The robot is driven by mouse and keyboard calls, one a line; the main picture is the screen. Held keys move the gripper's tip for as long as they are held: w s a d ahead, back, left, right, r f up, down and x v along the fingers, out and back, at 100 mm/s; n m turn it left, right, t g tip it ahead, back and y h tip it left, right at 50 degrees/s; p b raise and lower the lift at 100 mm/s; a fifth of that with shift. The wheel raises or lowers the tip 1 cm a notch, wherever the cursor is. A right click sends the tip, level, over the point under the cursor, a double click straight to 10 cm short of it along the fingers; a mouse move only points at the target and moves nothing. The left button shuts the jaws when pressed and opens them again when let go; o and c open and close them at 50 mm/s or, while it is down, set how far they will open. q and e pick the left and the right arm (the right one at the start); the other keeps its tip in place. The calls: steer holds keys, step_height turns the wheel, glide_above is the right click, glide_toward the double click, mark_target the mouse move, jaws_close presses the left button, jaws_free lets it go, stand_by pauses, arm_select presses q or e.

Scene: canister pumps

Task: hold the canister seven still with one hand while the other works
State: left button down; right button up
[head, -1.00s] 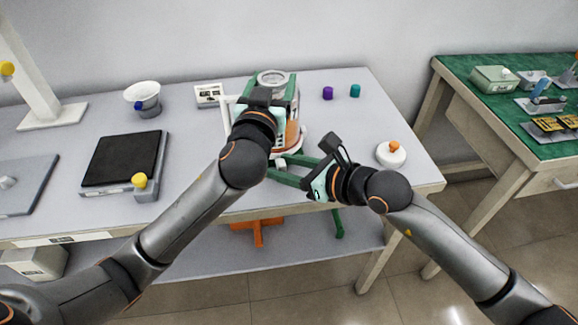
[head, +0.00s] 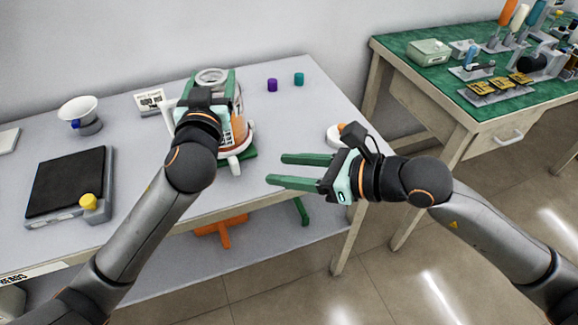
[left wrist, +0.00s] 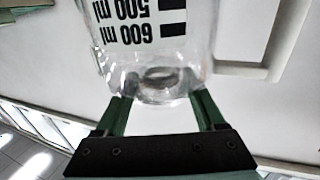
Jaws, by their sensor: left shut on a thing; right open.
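The canister (head: 213,75) is a clear vessel with a pale round rim, near the front right part of the grey table. My left gripper (head: 211,88) is shut on it, one green finger on each side. In the left wrist view its clear wall with black 500 ml and 600 ml marks (left wrist: 150,30) shows between the fingers (left wrist: 162,103). An orange part with a white spout (head: 235,162) shows beside my left wrist, partly hidden. My right gripper (head: 276,170) is open and empty, right of the canister and apart from it.
A white disc with an orange knob (head: 335,138) is close behind my right gripper. Purple (head: 272,85) and teal (head: 299,79) caps stand behind. At left are a scale (head: 65,182), a white funnel cup (head: 78,110) and a label card (head: 149,101). A green-topped table (head: 430,85) stands right.

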arm_select(q)
steer(key=shift+a+f, duration=0.1)
jaws_free()
